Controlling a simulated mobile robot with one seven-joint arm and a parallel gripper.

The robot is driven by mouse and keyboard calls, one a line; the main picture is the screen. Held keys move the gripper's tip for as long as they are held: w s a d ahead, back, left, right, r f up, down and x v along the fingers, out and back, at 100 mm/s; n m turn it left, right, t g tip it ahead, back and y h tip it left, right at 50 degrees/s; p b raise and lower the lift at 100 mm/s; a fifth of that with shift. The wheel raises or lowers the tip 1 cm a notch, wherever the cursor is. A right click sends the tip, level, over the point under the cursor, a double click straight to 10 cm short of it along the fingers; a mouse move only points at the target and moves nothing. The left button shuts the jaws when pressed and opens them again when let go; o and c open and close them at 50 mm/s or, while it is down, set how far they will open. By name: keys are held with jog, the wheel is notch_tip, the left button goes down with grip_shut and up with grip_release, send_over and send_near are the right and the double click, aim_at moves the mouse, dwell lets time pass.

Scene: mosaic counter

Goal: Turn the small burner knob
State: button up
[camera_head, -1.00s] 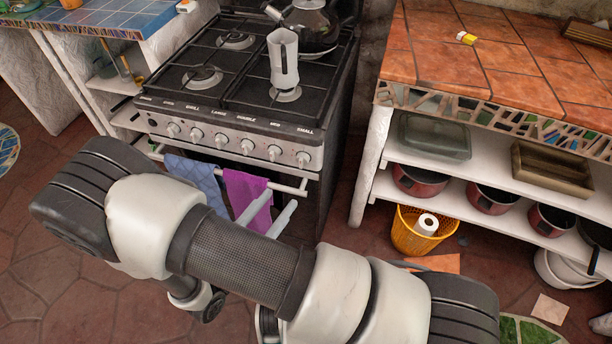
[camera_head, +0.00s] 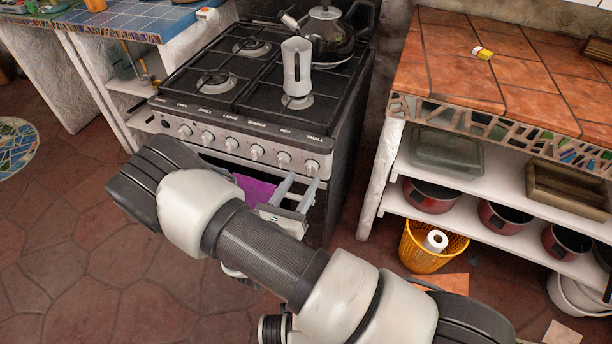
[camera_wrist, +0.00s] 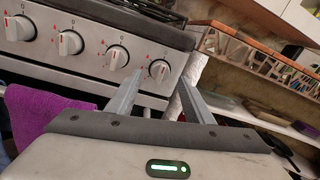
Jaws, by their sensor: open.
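The small burner knob (camera_head: 312,167) is the rightmost round knob on the stove's front panel, below the label SMALL. In the wrist view the same knob (camera_wrist: 158,70) appears between the tips of my two fingers, with its pointer bar roughly upright. My gripper (camera_head: 299,182) is open and empty in front of the panel's right end, its fingers pointing at the panel. The fingers look short of the knob; the exact gap is hard to tell.
Several other knobs line the panel, the nearest one (camera_head: 284,159) just left. A purple towel (camera_wrist: 40,112) hangs below. A grey moka pot (camera_head: 297,70) and a kettle (camera_head: 327,30) stand on the stove. A tiled counter (camera_head: 470,70) is at right.

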aim_at(308, 172)
jog(key=shift+x, duration=1.8)
jog(key=c, duration=1)
jog(key=shift+c, duration=0.2)
